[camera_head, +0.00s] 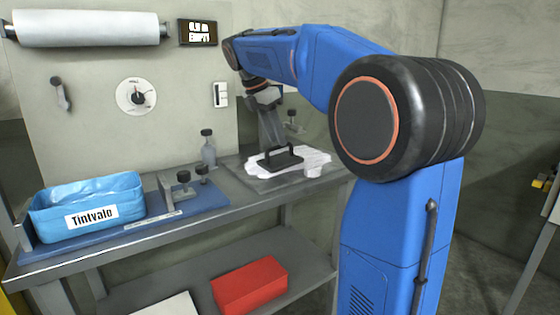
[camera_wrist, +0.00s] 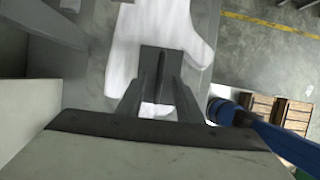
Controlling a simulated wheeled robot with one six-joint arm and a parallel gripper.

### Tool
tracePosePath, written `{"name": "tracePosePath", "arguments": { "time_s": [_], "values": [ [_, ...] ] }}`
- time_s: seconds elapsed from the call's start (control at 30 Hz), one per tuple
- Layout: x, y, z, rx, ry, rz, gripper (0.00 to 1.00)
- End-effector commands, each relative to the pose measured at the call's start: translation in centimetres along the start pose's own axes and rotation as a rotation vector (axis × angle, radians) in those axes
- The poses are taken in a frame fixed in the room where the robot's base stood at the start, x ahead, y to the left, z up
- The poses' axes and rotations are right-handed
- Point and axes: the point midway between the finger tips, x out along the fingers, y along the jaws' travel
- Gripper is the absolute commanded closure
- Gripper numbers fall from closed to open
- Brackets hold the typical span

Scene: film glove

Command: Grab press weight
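The press weight (camera_head: 281,162) is a dark flat plate with an upright bar handle. It lies on a white glove (camera_head: 313,163) on the bench. In the wrist view the weight (camera_wrist: 161,60) shows beyond the fingers, with its handle as a dark bar in the middle. My gripper (camera_head: 271,146) points down just above the weight, close to its handle. In the wrist view my gripper (camera_wrist: 160,97) has its two fingers apart, one on each side of the handle's line. I cannot tell whether either finger touches it.
A blue bin (camera_head: 88,206) labelled Tintvalo stands at the bench's left. The wall panel (camera_head: 105,105) rises close behind. A red box (camera_head: 249,285) lies on the lower shelf.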

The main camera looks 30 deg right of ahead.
Motion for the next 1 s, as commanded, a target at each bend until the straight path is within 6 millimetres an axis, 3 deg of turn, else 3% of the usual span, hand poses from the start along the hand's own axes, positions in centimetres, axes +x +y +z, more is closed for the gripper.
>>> {"name": "tracePosePath", "arguments": {
  "time_s": [0.3, 0.63, 0.8, 1.0],
  "values": [
    [4.0, 0.0, -0.1, 0.0, 0.0, -0.002, 0.67],
    [4.7, 0.0, -0.1, 0.0, 0.0, 0.0, 0.67],
    [4.7, 0.0, -0.1, 0.0, 0.0, 0.0, 1.0],
    [4.7, 0.0, -0.1, 0.0, 0.0, 0.0, 1.0]
  ]
}}
